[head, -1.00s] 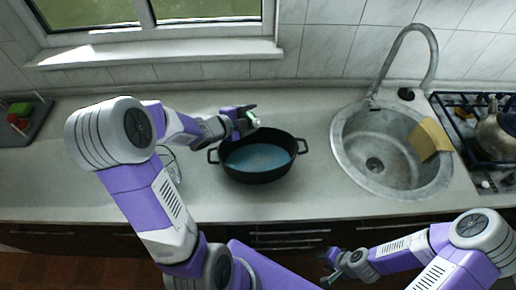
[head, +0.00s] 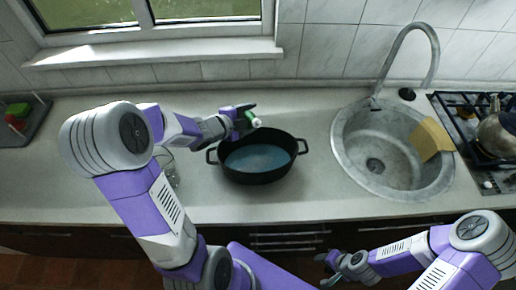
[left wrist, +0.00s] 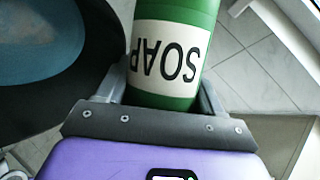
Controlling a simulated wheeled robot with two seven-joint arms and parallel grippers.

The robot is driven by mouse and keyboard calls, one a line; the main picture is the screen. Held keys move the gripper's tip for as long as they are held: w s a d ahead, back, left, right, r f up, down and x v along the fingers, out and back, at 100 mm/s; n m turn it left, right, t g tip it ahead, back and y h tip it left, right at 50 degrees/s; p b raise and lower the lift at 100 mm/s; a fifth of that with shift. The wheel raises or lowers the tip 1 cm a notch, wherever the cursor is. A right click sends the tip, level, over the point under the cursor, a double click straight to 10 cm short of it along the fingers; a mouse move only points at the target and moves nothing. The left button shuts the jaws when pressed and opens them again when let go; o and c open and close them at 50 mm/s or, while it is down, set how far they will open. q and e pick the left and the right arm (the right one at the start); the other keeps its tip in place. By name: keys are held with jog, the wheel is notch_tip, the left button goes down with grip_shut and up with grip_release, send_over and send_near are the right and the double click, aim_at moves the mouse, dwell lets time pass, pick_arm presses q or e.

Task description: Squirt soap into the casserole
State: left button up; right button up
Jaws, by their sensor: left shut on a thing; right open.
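The black casserole (head: 258,177) stands on the counter left of the sink, with blue inside its bottom. Its edge and blue inside also show in the left wrist view (left wrist: 30,95). My left gripper (head: 245,117) is shut on a green soap bottle (left wrist: 178,55) with a white SOAP label. The bottle is tilted, its white tip (head: 256,122) pointing right, near the casserole's back left rim. Most of the bottle is hidden by the gripper in the head view. My right gripper (head: 330,268) is open and empty, low in front of the counter.
A round sink (head: 350,150) with a tall faucet (head: 432,50) and a yellow-tan board (head: 430,139) is on the right. The stove with a kettle (head: 497,135) is at far right. A glass (head: 169,168) stands left of the casserole, partly behind my arm. A tray (head: 38,122) lies far left.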

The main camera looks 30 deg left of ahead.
pick_arm(q)
jog(key=shift+s+r, duration=0.1)
jog(key=shift+s, duration=0.05)
jog(key=shift+w+b, duration=0.2)
jog(key=shift+b, duration=0.1)
jog(key=shift+s, duration=0.15)
jog(key=shift+w+a, duration=0.1)
jog(key=shift+w, duration=0.1)
jog(key=shift+s+b, duration=0.15)
jog(key=shift+b, duration=0.3)
jog(key=shift+a+m, duration=0.1)
jog(key=shift+m, duration=0.2)
jog(key=shift+b, duration=0.35)
